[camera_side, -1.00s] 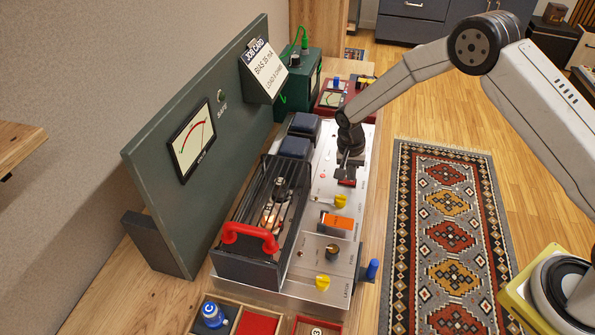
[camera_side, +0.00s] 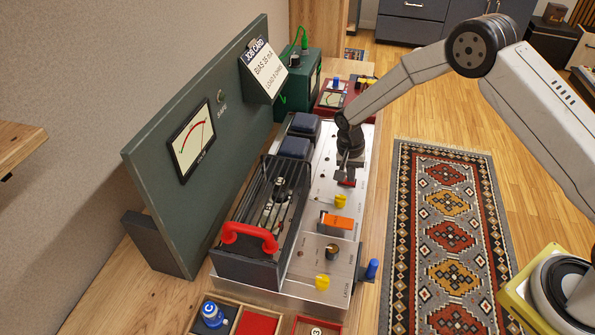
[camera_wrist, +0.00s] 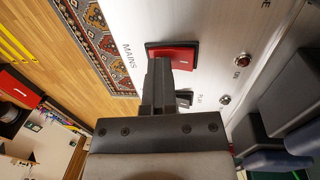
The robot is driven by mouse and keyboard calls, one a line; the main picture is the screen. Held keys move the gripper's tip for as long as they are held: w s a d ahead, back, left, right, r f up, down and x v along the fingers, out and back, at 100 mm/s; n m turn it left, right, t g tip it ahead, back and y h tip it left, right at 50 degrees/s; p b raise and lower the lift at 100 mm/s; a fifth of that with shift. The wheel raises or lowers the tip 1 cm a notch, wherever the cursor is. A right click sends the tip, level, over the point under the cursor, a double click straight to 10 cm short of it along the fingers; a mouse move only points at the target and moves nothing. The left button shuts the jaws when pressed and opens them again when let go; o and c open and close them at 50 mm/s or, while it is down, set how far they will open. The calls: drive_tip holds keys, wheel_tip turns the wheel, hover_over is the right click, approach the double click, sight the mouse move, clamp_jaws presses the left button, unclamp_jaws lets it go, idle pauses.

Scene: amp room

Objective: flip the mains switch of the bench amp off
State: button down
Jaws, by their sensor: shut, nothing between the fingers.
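The bench amp has a long silver top panel (camera_side: 312,262). Its mains switch is a red rocker in a dark frame, labelled MAINS in the wrist view (camera_wrist: 180,57); a strip of its red shows below my fingers in the side view (camera_side: 346,184). My gripper (camera_side: 348,175) is shut and empty, pointing down at the switch. In the wrist view its fingertips (camera_wrist: 160,66) overlap the rocker's near side, hiding part of it; I cannot tell whether they touch. The ON lamp (camera_wrist: 243,59) looks dark red, unlit. The valves (camera_side: 270,214) in the cage show no glow.
A black cage with a red handle (camera_side: 250,236) stands left of the panel. Yellow knobs (camera_side: 340,201) and an orange switch (camera_side: 337,221) lie nearer the camera. A green meter board (camera_side: 150,160) rises at the left. Open floor with a patterned rug (camera_side: 450,240) is right.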

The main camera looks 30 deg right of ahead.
drive_tip(key=shift+w+a+f, duration=0.15)
drive_tip(key=shift+w+a, duration=0.25)
drive_tip(key=shift+a, duration=0.1)
drive_tip(key=shift+r, duration=0.2)
wheel_tip(320, 180, up, 14)
drive_tip(key=w+a, duration=0.1)
drive_tip(key=shift+w+f, duration=0.15)
idle(0.6)
drive_tip(key=shift+a, duration=0.1)
